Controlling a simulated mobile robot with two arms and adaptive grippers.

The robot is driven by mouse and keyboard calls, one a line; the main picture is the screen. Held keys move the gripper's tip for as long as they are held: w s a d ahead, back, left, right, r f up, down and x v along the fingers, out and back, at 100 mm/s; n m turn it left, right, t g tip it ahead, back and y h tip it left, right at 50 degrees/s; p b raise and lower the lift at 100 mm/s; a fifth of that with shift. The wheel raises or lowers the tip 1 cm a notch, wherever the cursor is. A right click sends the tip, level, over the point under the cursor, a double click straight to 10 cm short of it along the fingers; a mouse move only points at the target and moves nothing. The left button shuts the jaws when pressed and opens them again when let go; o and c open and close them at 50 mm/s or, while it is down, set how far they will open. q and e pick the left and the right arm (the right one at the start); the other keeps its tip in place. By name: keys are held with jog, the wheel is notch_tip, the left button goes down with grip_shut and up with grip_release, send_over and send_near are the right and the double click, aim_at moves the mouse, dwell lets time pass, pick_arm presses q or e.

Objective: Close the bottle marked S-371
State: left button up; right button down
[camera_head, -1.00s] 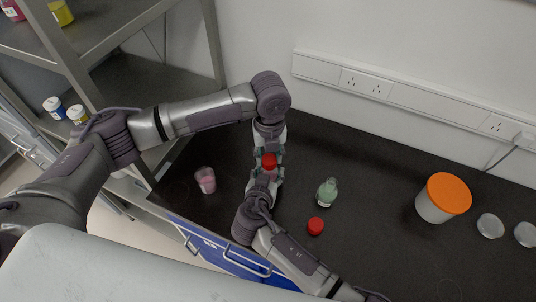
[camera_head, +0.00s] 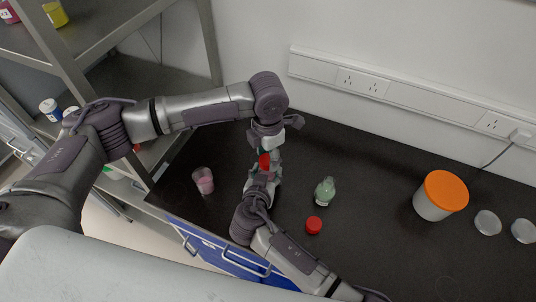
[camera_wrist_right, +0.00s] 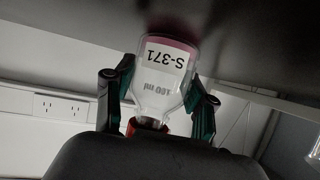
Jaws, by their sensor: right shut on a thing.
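The bottle marked S-371 (camera_wrist_right: 168,72) is clear glass with a pink band at its base. The wrist picture is inverted, so its label reads upside down. My right gripper (camera_wrist_right: 157,95) has its fingers on both sides of the bottle and is shut on it. A red cap (camera_wrist_right: 137,127) shows at the neck; how it is seated cannot be told. In the head view this red cap (camera_head: 264,160) sits between my right gripper (camera_head: 262,172) and my left gripper (camera_head: 272,136). My left gripper's fingers are spread, just beyond the cap. The bottle body is hidden there.
A greenish bottle (camera_head: 325,192) and a loose red cap (camera_head: 314,225) are on the black counter (camera_head: 380,220), to the right. A beaker with pink contents (camera_head: 203,181) stands left. An orange-lidded tub (camera_head: 442,195) stands far right, near clear round dishes (camera_head: 487,223). Shelving is at left.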

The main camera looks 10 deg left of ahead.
pick_arm(q)
jog(key=shift+o, duration=0.3)
jog(key=shift+r, duration=2.3)
jog(key=shift+c, duration=0.4)
